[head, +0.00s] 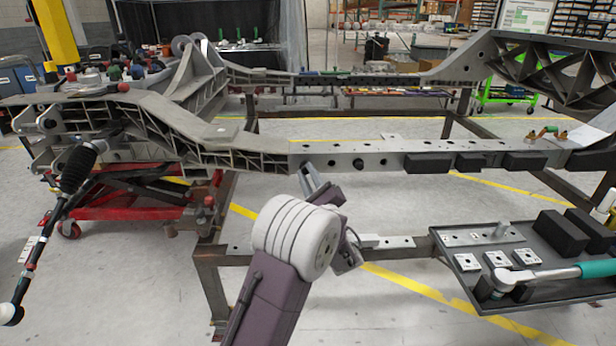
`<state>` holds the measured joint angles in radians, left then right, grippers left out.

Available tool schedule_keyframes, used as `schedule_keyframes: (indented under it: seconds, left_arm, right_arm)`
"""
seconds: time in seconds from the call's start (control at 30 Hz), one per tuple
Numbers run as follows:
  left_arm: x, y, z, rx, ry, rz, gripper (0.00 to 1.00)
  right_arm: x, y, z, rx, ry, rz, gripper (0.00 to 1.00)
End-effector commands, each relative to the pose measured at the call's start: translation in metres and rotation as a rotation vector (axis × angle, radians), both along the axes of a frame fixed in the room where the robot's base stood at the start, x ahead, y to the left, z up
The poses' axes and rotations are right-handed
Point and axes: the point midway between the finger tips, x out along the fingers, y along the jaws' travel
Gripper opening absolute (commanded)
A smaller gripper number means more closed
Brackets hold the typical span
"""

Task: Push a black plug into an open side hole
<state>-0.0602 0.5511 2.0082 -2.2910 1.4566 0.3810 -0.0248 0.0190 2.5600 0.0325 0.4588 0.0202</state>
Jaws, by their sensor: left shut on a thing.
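The chassis side rail (430,145) runs across the middle of the head view, with a row of round holes in its near face. An open side hole (333,162) shows just right of my left gripper. A black plug (358,163) sits in the rail further right. My left gripper (306,170) is at the rail's near face, left of these. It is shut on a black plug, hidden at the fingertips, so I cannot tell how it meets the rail. My right gripper is not in view.
Black blocks (427,164) line the rail's right part. A dark tray (470,273) with metal blocks, black blocks and a teal-handled tool (592,269) stands at lower right. A red lift cart (125,205) is at left. A steel frame (213,290) stands below the rail.

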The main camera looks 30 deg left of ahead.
Motion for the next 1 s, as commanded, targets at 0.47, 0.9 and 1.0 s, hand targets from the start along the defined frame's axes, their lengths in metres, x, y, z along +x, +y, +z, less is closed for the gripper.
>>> schedule_keyframes:
  seconds: [0.47,0.9,1.0]
  left_arm:
    - [0.0001,-0.0003,-0.0003,0.000,0.001,-0.001,0.00]
    - [0.0063,0.0038,-0.0002,0.000,-0.001,0.000,0.00]
    - [0.0085,0.0050,-0.0003,-0.001,-0.001,0.001,0.00]
  right_arm:
    - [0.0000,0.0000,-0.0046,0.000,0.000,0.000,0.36]
    - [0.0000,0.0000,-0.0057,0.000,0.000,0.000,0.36]
    - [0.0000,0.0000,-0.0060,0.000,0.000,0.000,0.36]
